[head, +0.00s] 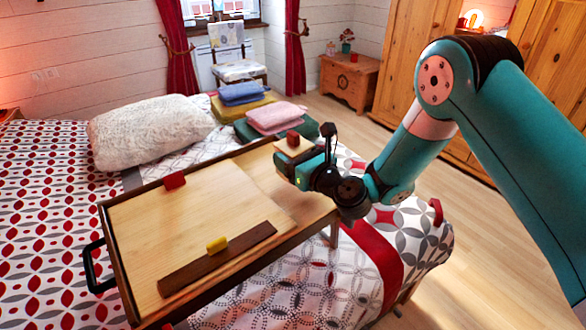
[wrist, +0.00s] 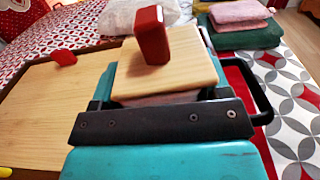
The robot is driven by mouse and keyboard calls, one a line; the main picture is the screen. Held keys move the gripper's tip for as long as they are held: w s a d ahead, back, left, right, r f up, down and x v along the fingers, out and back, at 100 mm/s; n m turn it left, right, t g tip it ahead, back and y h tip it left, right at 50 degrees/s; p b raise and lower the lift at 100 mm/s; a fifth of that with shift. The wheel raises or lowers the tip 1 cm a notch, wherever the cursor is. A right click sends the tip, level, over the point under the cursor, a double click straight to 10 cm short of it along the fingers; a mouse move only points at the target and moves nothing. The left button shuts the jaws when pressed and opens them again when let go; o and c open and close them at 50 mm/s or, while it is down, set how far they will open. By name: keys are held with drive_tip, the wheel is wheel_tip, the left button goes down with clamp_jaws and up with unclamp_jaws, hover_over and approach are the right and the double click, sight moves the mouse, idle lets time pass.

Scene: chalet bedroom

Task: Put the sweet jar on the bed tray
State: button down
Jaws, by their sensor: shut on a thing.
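The bed tray (head: 250,185) is a long wooden tray with a dark rim and black end handles, standing over the bed. It also shows on the left of the wrist view (wrist: 35,110). My gripper (head: 300,174) is over the tray's far right end, shut on the sweet jar. The jar's square pale wooden lid (wrist: 180,70) and red knob (wrist: 152,35) show in the wrist view; the lid also shows in the head view (head: 293,148). The jar's body is mostly hidden by my gripper. I cannot tell whether its base touches the tray.
On the tray are a red block (head: 174,180), a dark wooden strip (head: 218,257) and a small yellow piece (head: 216,245). The middle of the tray is clear. Folded cloths (head: 275,117) and a white pillow (head: 150,130) lie on the bed behind it.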

drive_tip(key=shift+f, duration=1.3)
drive_tip(key=shift+c, duration=0.4)
unclamp_jaws()
drive_tip(key=shift+f, duration=0.1)
